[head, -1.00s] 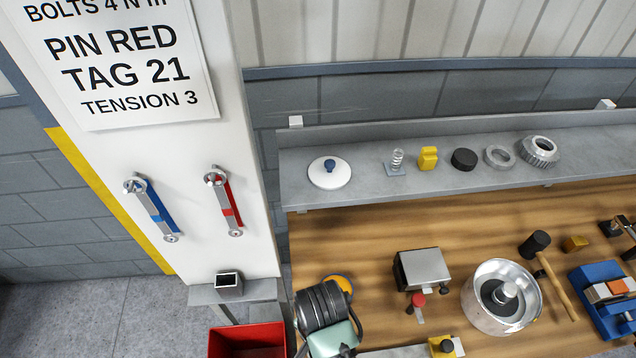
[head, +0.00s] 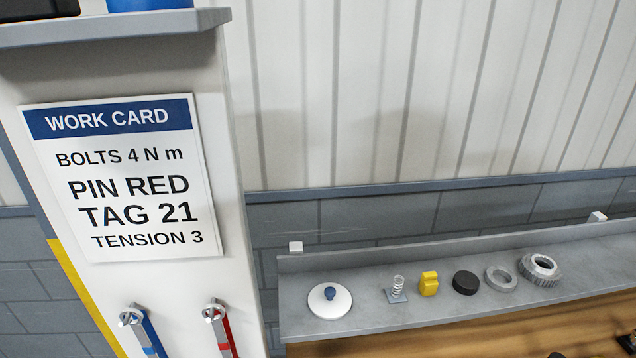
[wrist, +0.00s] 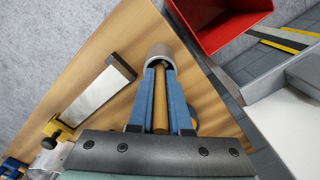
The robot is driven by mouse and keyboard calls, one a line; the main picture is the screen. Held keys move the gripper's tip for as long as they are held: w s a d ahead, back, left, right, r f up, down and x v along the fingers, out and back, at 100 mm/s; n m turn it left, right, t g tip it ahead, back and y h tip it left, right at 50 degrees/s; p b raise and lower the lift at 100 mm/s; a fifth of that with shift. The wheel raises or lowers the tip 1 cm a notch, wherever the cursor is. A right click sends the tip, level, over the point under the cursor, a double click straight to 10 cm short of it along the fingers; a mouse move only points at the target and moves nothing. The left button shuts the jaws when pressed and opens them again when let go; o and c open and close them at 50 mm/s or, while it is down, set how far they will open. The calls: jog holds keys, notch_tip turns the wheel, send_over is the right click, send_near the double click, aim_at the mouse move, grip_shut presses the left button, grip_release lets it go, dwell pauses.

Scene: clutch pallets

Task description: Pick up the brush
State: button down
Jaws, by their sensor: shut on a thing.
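In the wrist view, my gripper (wrist: 160,72) has its two blue fingers shut on a slim tan wooden handle, which I take to be the brush (wrist: 161,105). The handle runs lengthwise between the fingers. A round grey rim (wrist: 160,49) surrounds the area at the fingertips; I cannot tell whether it is a cup or part of the brush. The brush's far end is hidden there. The head view shows neither my gripper nor the brush.
The wrist view shows a red bin (wrist: 205,35), the wooden bench (wrist: 150,22), a flat metal plate (wrist: 100,92) and a yellow block (wrist: 57,131). In the head view, a grey shelf (head: 360,318) holds a white lid (head: 330,302) and several small parts.

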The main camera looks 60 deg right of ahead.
jog(key=shift+r, duration=0.1)
notch_tip(320, 180, up, 10)
jog(key=shift+f+b, duration=0.1)
jog(key=shift+b, duration=0.7)
jog(key=c, duration=1.4)
grip_release()
grip_shut()
